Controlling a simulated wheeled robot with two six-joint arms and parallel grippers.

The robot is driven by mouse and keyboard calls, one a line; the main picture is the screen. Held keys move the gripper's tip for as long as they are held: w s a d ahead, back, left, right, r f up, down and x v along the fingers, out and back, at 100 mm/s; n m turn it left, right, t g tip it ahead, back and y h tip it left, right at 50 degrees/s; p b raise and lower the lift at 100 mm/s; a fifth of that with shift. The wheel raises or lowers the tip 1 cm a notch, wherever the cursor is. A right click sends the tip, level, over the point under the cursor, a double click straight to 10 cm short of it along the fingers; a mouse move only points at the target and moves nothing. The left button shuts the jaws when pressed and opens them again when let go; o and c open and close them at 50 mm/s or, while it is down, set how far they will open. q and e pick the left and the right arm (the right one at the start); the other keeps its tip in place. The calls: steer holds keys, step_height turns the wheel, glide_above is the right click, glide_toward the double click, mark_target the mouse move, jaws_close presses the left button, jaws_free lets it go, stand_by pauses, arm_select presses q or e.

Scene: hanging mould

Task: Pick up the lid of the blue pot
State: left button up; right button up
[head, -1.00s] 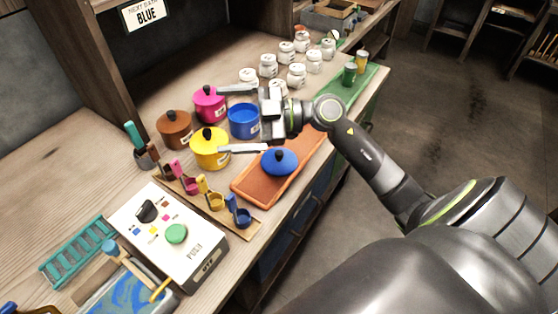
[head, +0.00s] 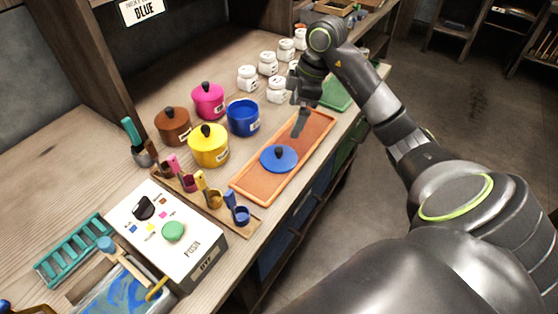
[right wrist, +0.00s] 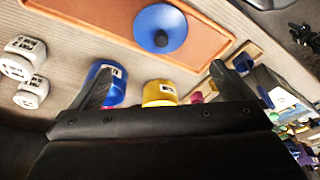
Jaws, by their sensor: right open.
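The blue lid (head: 279,158), a flat disc with a dark knob, lies on the orange tray (head: 250,184). It also shows in the right wrist view (right wrist: 160,28). The blue pot (head: 243,117) stands open on the bench, left of the tray; it shows in the right wrist view (right wrist: 112,90) too, partly behind a finger. My right gripper (head: 301,122) is open and empty, pointing down above the far part of the tray, beyond the lid. In the right wrist view its fingers (right wrist: 162,85) are spread wide. My left gripper is not in view.
The yellow pot (head: 208,146), brown pot (head: 173,126) and pink pot (head: 208,100) stand lidded left of the tray. Several white jars (head: 268,64) stand behind. Measuring scoops (head: 237,210) and a white button box (head: 166,232) are nearer.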

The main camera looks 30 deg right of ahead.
mark_target(280, 149)
steer(key=b+x, duration=0.4)
steer(key=x, duration=0.5)
steer(key=shift+a, duration=0.1)
steer(key=shift+x, duration=2.85)
steer(key=shift+a, duration=0.15)
steer(key=shift+c, duration=0.3)
steer(key=c, duration=0.6)
steer(key=shift+o, duration=0.2)
steer(key=shift+r, duration=0.15)
